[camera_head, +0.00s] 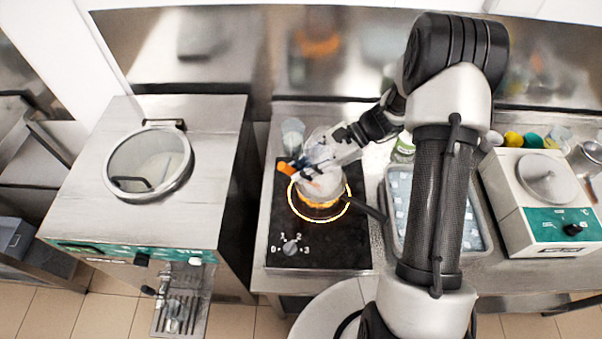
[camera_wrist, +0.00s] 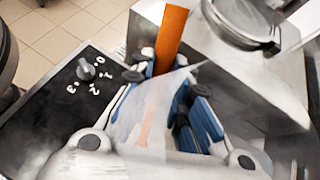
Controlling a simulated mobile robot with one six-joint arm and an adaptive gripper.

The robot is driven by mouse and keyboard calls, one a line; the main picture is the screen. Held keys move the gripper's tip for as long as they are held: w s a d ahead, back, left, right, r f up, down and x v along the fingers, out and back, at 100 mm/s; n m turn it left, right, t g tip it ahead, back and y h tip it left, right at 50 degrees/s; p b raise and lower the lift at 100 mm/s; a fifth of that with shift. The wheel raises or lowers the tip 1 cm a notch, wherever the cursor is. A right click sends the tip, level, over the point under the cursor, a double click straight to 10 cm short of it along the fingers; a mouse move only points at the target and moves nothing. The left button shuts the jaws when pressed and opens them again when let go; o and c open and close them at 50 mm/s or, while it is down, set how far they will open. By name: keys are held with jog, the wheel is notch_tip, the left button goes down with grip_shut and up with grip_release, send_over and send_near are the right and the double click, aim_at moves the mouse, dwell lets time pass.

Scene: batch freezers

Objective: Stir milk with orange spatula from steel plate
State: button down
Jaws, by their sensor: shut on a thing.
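My gripper (camera_head: 312,168) is over the black hot plate in the head view, shut on the orange spatula (camera_head: 288,169). In the wrist view the spatula (camera_wrist: 171,38) sticks up between the blue finger pads of my gripper (camera_wrist: 172,95). Clear, wrinkled film covers part of the gripper. A pot (camera_head: 321,190) with a dark handle stands on the lit ring of the hot plate (camera_head: 345,250), right below the gripper. The gripper and film cover much of the pot. I cannot make out the milk or whether the spatula reaches into it. No steel plate can be told apart.
A steel batch freezer (camera_head: 215,130) with a round lid stands at the left. A tray (camera_head: 400,250) with pale blocks is right of the hot plate, partly behind my arm. A white appliance (camera_head: 510,205) stands further right. A clear cup (camera_head: 292,132) stands behind the hot plate.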

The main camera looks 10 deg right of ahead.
aim_at(284, 164)
jog(key=shift+r, duration=0.1)
jog(key=shift+a+r+p, duration=0.3)
jog(key=shift+r+p, duration=0.2)
jog(key=shift+r, duration=0.1)
jog(key=shift+s+a+r+p, duration=0.25)
jog(key=shift+a+r+p, duration=0.5)
jog(key=shift+r, duration=0.35)
jog(key=shift+s+a+r+p, duration=0.25)
jog(key=shift+a+r+p, duration=0.35)
jog(key=shift+r+p, duration=0.4)
jog(key=shift+s+a+r+p, duration=0.25)
jog(key=shift+a+r+p, duration=0.4)
jog(key=shift+r, duration=0.6)
notch_tip(284, 164, up, 5)
jog(key=p, duration=0.3)
jog(key=shift+p, duration=0.4)
jog(key=shift+f, duration=0.1)
